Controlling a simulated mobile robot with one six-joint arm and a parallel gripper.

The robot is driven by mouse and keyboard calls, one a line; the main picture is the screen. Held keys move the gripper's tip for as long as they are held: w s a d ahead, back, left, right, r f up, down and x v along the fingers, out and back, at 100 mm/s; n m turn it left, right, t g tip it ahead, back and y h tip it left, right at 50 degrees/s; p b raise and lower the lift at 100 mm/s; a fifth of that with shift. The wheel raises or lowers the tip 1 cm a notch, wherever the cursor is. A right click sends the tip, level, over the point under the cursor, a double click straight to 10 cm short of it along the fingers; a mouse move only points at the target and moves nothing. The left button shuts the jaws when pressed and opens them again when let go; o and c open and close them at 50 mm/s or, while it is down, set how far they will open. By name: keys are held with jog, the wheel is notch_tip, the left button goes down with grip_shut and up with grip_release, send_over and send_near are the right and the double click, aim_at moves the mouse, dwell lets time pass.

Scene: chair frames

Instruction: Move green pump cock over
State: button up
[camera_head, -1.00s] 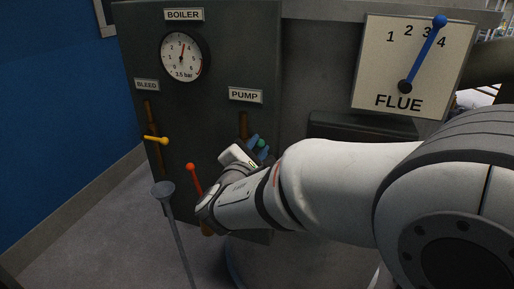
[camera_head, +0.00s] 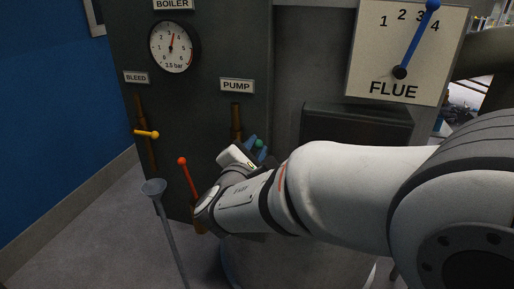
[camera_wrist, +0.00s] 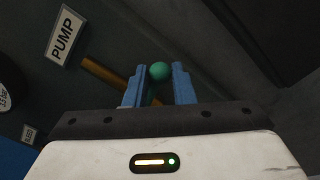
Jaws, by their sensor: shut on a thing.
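The green pump cock shows as a round green knob (camera_wrist: 160,71) between the blue fingers of my gripper (camera_wrist: 158,84) in the wrist view. My gripper (camera_head: 256,146) is shut on it, below the PUMP label (camera_head: 237,86) in the head view. The knob is small there (camera_head: 259,143). The cock's lever and pivot are mostly hidden by my fingers and wrist.
On the boiler panel are a yellow bleed cock (camera_head: 147,133), a red lever (camera_head: 187,174) and a gauge (camera_head: 174,46). A grey funnel on a pipe (camera_head: 154,188) stands at the front left.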

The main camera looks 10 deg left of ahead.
jog(key=shift+o, duration=0.2)
jog(key=shift+d+f+b, duration=0.2)
jog(key=shift+f+b, duration=0.55)
jog(key=shift+f, duration=0.2)
jog(key=o, duration=0.8)
jog(key=shift+r, duration=0.1)
jog(key=shift+o, duration=0.2)
jog(key=shift+s, duration=0.1)
